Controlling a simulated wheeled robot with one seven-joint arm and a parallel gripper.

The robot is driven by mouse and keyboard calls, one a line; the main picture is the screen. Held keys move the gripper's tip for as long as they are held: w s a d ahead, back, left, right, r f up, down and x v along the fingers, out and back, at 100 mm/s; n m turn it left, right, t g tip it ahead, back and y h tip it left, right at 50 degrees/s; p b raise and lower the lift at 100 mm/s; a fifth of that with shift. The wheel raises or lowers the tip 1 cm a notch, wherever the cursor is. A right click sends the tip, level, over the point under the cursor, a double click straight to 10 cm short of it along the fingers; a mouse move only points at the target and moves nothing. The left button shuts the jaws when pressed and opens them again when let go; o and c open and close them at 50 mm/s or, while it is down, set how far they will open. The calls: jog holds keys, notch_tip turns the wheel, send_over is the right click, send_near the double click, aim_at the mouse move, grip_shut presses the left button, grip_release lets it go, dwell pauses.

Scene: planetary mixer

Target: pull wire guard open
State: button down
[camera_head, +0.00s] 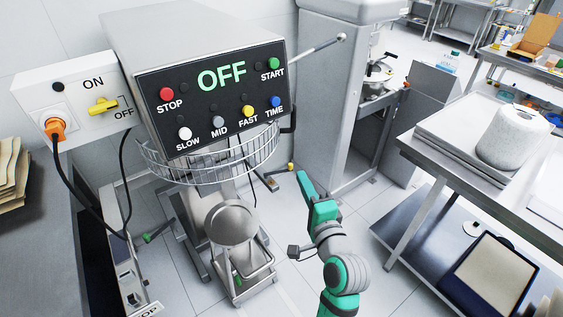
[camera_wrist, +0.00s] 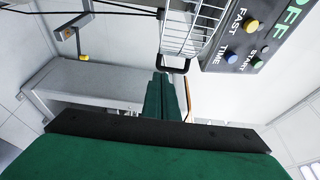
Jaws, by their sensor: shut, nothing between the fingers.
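The wire guard (camera_head: 215,168) is a curved metal basket of bars below the mixer's control head (camera_head: 225,95). It also shows at the top of the wrist view (camera_wrist: 188,32), with a dark loop handle (camera_wrist: 176,66) at its lower edge. My gripper (camera_head: 302,176) is to the right of the guard in the head view. In the wrist view its green fingers (camera_wrist: 160,78) lie together, empty, with their tips close to the handle. I cannot tell whether they touch it. The round bowl (camera_head: 230,222) is below the guard.
A white switch box (camera_head: 80,98) with an orange plug is on the mixer's left. A metal lever (camera_head: 318,47) sticks out at its upper right. A steel table (camera_head: 440,140) with a paper roll (camera_head: 515,135) stands at the right. Tiled floor lies between.

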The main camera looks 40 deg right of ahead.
jog(key=w, duration=0.9)
jog(key=shift+w+a+r, duration=0.15)
jog(key=shift+w+a, duration=0.05)
jog(key=shift+a, duration=0.05)
dwell(0.3)
jog(key=shift+a, duration=0.1)
